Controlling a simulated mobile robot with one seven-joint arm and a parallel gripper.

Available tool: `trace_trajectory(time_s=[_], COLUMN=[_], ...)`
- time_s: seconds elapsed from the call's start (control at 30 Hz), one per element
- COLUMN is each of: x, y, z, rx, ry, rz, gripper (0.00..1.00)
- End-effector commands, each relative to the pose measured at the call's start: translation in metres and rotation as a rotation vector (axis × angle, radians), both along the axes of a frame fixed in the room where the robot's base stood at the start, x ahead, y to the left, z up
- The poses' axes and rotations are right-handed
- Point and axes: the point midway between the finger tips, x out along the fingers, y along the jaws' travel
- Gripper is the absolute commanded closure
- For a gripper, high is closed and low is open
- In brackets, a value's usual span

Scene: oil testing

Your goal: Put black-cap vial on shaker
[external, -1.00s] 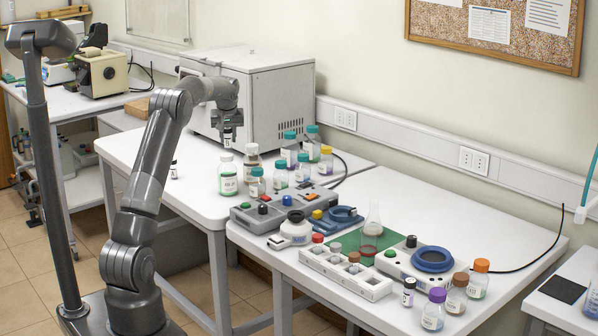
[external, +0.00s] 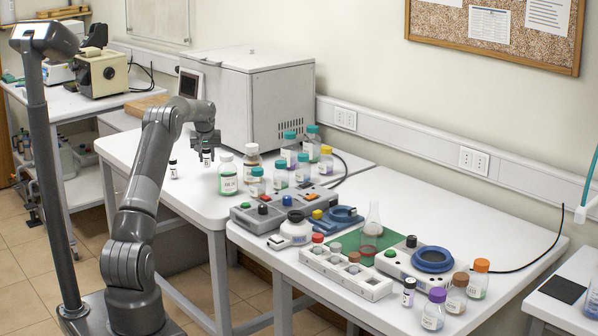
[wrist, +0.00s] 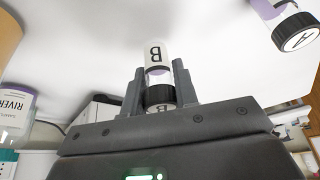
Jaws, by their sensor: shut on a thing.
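My gripper (external: 206,146) is shut on a small black-cap vial (external: 207,158) over the left table, left of the green-labelled bottle. In the wrist view the vial (wrist: 158,57) sits between my two fingers (wrist: 159,88), with a "B" on its white label and its black cap between the fingers. I cannot tell if its base touches the table. A second black-cap vial (external: 173,169), marked "A" in the wrist view (wrist: 295,35), stands to its left. Another dark-capped vial (external: 408,292) stands on the right table. Two devices with blue rings (external: 433,260) (external: 346,214) are there; which is the shaker is unclear.
A green-labelled bottle (external: 228,176) and several teal-capped bottles (external: 290,150) stand right of my gripper. A large white box (external: 247,95) is behind it. A grey button panel (external: 270,215) and a white vial rack (external: 345,272) occupy the right table.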

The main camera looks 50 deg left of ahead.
Motion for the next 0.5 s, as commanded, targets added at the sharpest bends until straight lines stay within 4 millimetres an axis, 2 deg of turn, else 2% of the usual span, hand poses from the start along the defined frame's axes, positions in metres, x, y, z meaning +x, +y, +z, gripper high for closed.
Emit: trace_trajectory(time_s=[0.1,0.2,0.5], x=[-0.001,0.0,0.0], y=[0.0,0.0,-0.001], z=[-0.02,-0.029,-0.031], rx=[-0.002,-0.001,0.0], ry=[0.002,0.002,0.001], rz=[0.0,-0.001,0.0], gripper=[0.95,0.95,0.95])
